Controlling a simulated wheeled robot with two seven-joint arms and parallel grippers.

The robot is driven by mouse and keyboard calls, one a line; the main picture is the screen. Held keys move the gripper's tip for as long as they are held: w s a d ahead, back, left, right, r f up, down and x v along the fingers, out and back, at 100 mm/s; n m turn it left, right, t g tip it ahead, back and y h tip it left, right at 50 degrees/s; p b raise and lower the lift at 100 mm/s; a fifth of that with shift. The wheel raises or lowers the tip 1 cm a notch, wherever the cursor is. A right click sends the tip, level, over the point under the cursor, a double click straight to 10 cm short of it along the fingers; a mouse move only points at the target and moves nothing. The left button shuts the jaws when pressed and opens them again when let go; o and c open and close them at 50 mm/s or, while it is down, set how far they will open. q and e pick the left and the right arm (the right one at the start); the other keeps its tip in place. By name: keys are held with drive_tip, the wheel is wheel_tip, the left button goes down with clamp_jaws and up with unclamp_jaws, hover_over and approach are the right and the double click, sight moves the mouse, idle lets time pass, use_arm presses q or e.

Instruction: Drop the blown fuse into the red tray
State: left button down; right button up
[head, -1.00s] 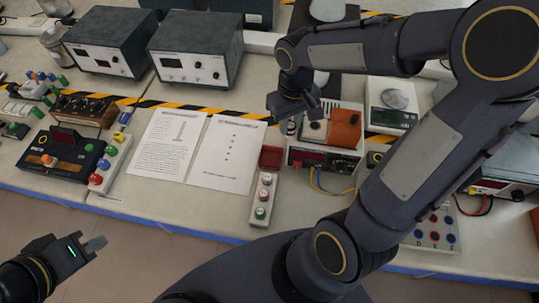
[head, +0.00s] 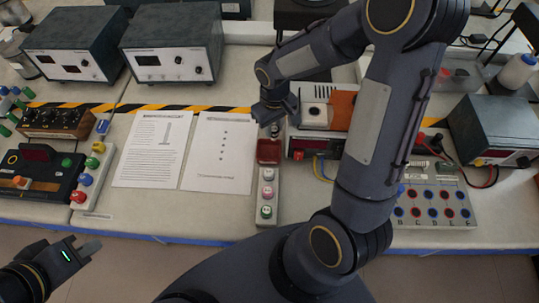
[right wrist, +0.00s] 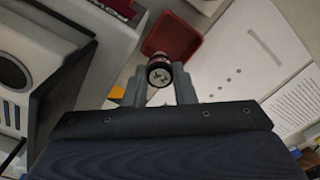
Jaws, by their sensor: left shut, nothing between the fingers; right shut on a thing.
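The red tray (head: 269,152) is a small square open box on the bench, right of the printed sheets. It also shows in the right wrist view (right wrist: 187,42), just beyond my fingers. My right gripper (right wrist: 160,80) is shut on the fuse (right wrist: 159,70), a small dark cylinder with a pale marked end cap. In that view the fuse overlaps the tray's near corner. In the head view my right gripper (head: 274,122) hangs just behind the tray, its fingers partly hidden. My left gripper (head: 88,249) is shut and empty, low at the left in front of the bench.
A strip of buttons (head: 267,194) lies in front of the tray. A meter with a red display (head: 300,147) and an orange block (head: 342,108) stand close on the right. Printed sheets (head: 220,155) lie flat to the left.

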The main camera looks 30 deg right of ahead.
drive_tip(key=shift+f, duration=0.4)
drive_tip(key=o, duration=1)
drive_tip(key=shift+o, duration=0.2)
drive_tip(key=shift+w+r, duration=0.1)
drive_tip(key=shift+r, duration=0.45)
wheel_tip(320, 180, up, 7)
drive_tip(key=shift+f+b, duration=0.1)
drive_tip(key=shift+b, duration=0.2)
